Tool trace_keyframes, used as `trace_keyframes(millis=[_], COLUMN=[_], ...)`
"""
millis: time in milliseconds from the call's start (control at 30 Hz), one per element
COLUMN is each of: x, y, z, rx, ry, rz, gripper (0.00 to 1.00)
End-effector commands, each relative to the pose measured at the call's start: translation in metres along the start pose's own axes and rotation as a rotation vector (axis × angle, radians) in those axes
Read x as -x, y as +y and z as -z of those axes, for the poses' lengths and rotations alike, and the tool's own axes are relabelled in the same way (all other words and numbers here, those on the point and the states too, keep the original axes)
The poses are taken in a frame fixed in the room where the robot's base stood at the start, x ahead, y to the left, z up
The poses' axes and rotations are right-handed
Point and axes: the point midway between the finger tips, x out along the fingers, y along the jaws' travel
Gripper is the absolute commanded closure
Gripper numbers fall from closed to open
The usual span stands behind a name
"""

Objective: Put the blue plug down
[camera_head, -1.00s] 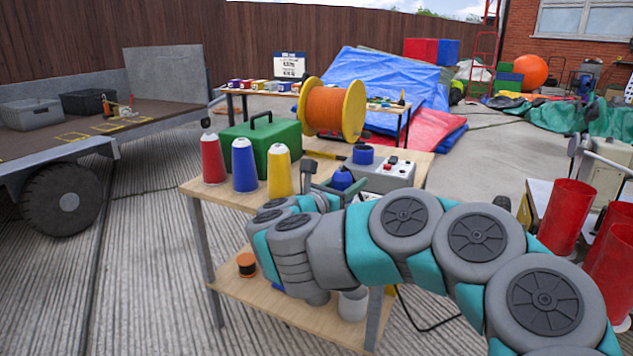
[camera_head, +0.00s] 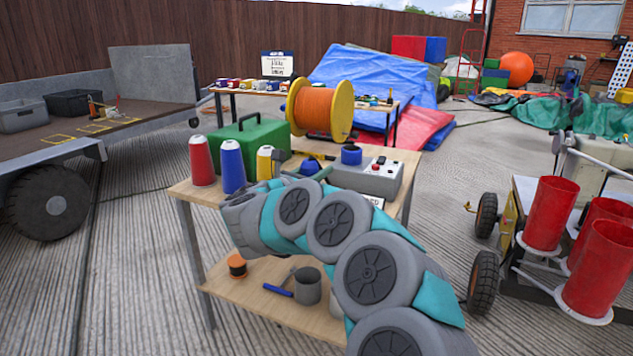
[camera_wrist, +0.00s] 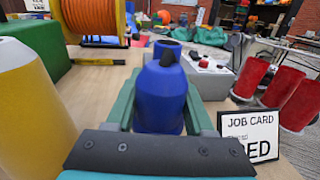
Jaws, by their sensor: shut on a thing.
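The blue plug (camera_wrist: 160,98) stands upright between the green fingers of my gripper (camera_wrist: 160,90) in the wrist view. My gripper is shut on it. In the head view a little of the blue plug (camera_head: 309,167) shows beyond my arm, which hides most of my gripper. The plug is over the wooden bench top (camera_head: 409,158), in front of the grey control box (camera_head: 379,180). I cannot tell whether its base touches the wood.
A yellow cone-shaped spool (camera_wrist: 28,110) is close on the left, beside red (camera_head: 202,161) and blue (camera_head: 232,166) ones. A green case (camera_head: 250,140) and orange cable reel (camera_head: 322,108) stand behind. A job card (camera_wrist: 253,135) is close on the right. Red tubes (camera_head: 551,213) stand farther right.

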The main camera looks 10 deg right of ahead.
Motion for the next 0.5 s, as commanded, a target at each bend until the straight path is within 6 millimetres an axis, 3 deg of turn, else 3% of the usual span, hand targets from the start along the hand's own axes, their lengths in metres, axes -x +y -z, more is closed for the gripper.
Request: trace_keyframes(millis=[200, 500], x=[-0.001, 0.000], y=[-0.001, -0.001], z=[0.032, 0.034], rx=[0.006, 0.002], ry=[0.001, 0.001], rz=[0.002, 0.002], gripper=[1.00, 1.00])
